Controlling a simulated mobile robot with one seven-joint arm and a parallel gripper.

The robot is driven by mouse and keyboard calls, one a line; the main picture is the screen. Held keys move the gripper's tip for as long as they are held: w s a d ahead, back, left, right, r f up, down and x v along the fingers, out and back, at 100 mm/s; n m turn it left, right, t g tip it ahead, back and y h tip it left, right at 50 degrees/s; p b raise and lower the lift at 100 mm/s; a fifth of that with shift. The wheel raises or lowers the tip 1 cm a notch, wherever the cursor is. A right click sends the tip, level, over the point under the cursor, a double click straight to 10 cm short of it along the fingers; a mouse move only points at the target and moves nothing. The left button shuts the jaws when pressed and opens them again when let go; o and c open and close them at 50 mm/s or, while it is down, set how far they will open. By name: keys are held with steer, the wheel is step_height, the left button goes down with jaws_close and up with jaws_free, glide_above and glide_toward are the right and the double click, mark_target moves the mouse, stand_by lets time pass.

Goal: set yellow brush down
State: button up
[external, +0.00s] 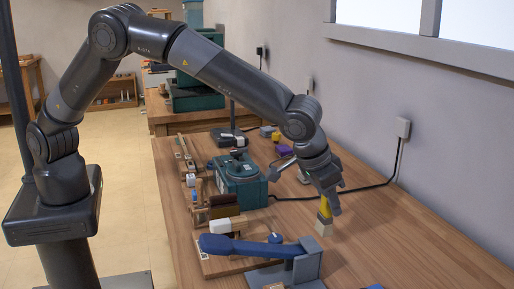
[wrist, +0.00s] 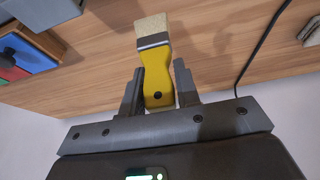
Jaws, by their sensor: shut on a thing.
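The yellow brush (wrist: 157,80) has a yellow handle, a metal band and pale bristles. In the wrist view it lies between the two fingers of my gripper (wrist: 158,88), which is shut on its handle. The bristles point away from the gripper. In the external view my gripper (external: 328,187) points down over the right part of the wooden table (external: 385,235). The brush (external: 324,216) hangs below it with the bristles down. The bristle end is at or close to the table top; I cannot tell whether it touches.
A blue-handled grey device (external: 306,262) stands in front of the gripper. A teal machine (external: 240,182) and several wooden parts are to the left. A black cable (external: 385,180) runs along the wall side. The table right of the brush is mostly clear.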

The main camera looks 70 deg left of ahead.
mark_target(328, 217)
steer(key=shift+f, duration=2.15)
steer(key=shift+f, duration=0.2)
steer(key=o, duration=1)
steer(key=shift+r, duration=0.1)
